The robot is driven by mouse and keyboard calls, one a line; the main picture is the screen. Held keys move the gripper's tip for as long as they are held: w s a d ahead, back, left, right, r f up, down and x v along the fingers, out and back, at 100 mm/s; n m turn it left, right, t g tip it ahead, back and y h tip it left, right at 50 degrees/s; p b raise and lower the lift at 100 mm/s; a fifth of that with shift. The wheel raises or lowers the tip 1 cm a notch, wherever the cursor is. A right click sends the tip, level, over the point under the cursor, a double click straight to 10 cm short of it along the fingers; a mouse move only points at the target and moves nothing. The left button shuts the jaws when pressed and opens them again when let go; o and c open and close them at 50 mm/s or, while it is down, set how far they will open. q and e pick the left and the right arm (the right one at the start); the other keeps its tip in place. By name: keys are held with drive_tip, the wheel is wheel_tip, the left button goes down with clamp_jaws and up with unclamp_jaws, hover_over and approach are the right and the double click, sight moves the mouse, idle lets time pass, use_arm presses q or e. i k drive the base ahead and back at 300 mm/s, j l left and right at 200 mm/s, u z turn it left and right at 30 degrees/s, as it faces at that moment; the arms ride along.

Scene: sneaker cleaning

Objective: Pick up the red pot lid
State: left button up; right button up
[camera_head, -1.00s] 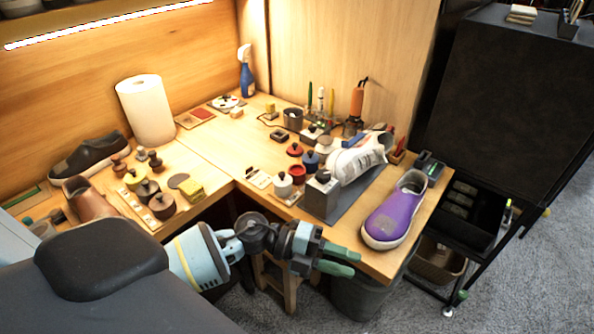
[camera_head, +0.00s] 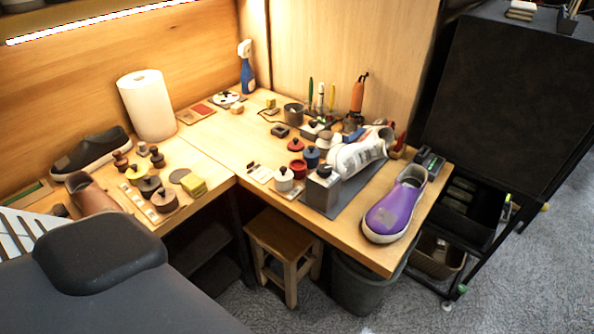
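A red pot lid (camera_head: 296,146) with a dark knob sits near the middle of the bench, at the back of a small cluster of pots. A red pot (camera_head: 298,169) stands just in front of it, with a blue pot (camera_head: 311,156) to the right and a white pot (camera_head: 284,179) in front left. The lid is small in the picture, so I cannot tell exactly what it rests on. Neither of my grippers is in view.
A purple sneaker (camera_head: 395,208) stands at the bench's right end, and a white-grey sneaker (camera_head: 355,154) is right of the pots. A grey box (camera_head: 322,188) stands in front of them. A wooden stool (camera_head: 284,240) and a bin (camera_head: 362,280) are below the front edge.

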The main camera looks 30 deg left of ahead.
sight(296, 144)
drive_tip(key=i+u, duration=0.1)
drive_tip(key=i, duration=0.55)
drive_tip(key=i+l, duration=0.15)
drive_tip(key=i, duration=0.5)
drive_tip(key=u, duration=1.75)
